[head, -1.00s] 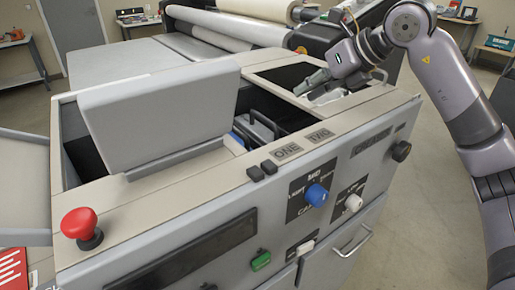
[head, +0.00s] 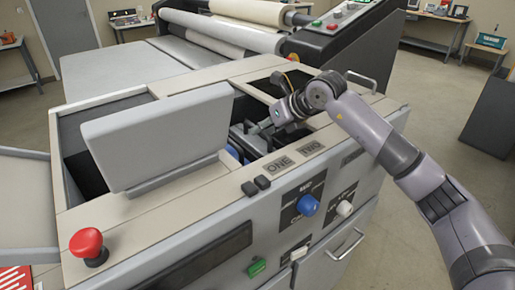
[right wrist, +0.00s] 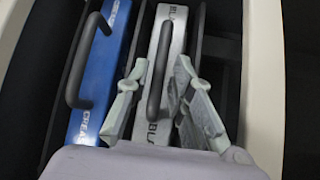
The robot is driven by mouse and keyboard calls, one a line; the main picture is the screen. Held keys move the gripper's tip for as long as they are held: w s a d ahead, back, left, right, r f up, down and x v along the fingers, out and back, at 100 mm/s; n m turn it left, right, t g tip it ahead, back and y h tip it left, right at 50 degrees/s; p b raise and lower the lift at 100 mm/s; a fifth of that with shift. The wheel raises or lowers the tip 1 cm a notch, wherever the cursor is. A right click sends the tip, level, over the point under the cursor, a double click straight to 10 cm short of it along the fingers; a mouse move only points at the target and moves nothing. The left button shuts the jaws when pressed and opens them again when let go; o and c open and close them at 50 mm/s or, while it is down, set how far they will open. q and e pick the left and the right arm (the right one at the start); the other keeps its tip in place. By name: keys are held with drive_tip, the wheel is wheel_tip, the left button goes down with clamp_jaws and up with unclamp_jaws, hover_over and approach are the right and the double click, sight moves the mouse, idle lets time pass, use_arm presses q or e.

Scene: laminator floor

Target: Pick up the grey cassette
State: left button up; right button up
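The grey cassette (right wrist: 170,50) stands in a slot in the right wrist view, with a black handle along its top edge and lettering partly covered. The blue cassette (right wrist: 100,70), with its own black handle, stands to its left; a bit of blue (head: 232,152) shows in the head view. My right gripper (right wrist: 162,62) is open, its two pale green fingers on either side of the grey cassette's handle, with gaps to it. In the head view the right gripper (head: 250,128) reaches down into the machine's opening and partly hides the cassettes. My left gripper is not in view.
The machine's cream top rim (head: 330,135) borders the opening. A raised grey lid (head: 160,135) stands left of it. A red stop button (head: 88,246), a blue knob (head: 308,205) and a white knob (head: 344,208) sit in front. Rollers (head: 220,35) lie behind.

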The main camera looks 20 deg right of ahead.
drive_tip(key=shift+x, duration=1.35)
drive_tip(key=shift+r, duration=0.1)
drive_tip(key=shift+c, duration=0.5)
clamp_jaws()
drive_tip(key=shift+r, duration=0.1)
